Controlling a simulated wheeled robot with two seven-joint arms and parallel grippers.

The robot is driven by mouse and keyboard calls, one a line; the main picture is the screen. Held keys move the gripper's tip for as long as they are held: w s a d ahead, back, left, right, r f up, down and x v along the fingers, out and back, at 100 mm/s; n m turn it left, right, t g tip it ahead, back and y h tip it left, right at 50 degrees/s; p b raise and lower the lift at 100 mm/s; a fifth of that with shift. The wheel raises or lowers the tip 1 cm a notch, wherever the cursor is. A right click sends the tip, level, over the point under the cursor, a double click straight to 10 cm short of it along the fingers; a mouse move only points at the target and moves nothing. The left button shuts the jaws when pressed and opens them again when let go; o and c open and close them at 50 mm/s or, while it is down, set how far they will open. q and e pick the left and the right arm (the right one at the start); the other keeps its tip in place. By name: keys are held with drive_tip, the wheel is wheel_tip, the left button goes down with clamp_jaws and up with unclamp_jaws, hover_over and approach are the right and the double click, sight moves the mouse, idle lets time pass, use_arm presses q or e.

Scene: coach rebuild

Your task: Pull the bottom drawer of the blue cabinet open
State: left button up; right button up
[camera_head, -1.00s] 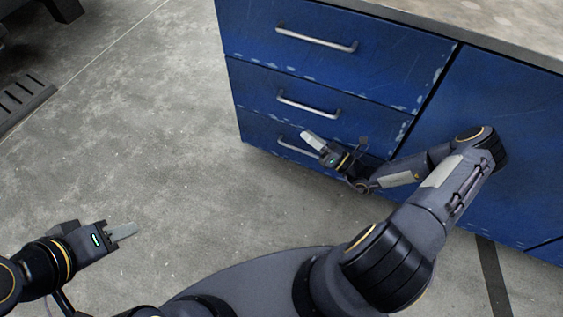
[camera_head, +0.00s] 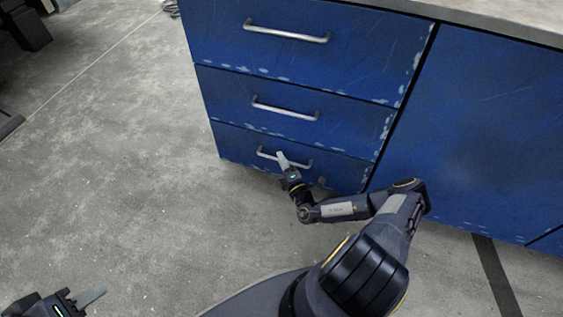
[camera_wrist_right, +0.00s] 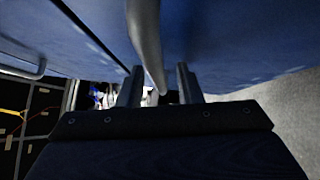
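The blue cabinet (camera_head: 480,130) has a stack of three drawers on its left side. The bottom drawer (camera_head: 345,172) is shut, flush with the front. Its silver bar handle (camera_head: 265,154) is partly hidden behind my right gripper (camera_head: 283,160). In the right wrist view, the handle (camera_wrist_right: 146,40) runs into the gap between the two fingers of the right gripper (camera_wrist_right: 160,88). These fingers are apart, with visible room beside the bar. My left gripper (camera_head: 90,297) is low at the left, far from the cabinet; its finger opening cannot be made out.
The middle drawer handle (camera_head: 285,110) and top drawer handle (camera_head: 287,32) stick out above. A plain blue panel lies right of the drawers. The concrete floor (camera_head: 140,180) in front and left of the cabinet is clear.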

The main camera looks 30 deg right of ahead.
drive_tip(key=shift+w+r, duration=0.1)
drive_tip(key=shift+w, duration=0.2)
clamp_jaws()
drive_tip(key=shift+s, duration=0.15)
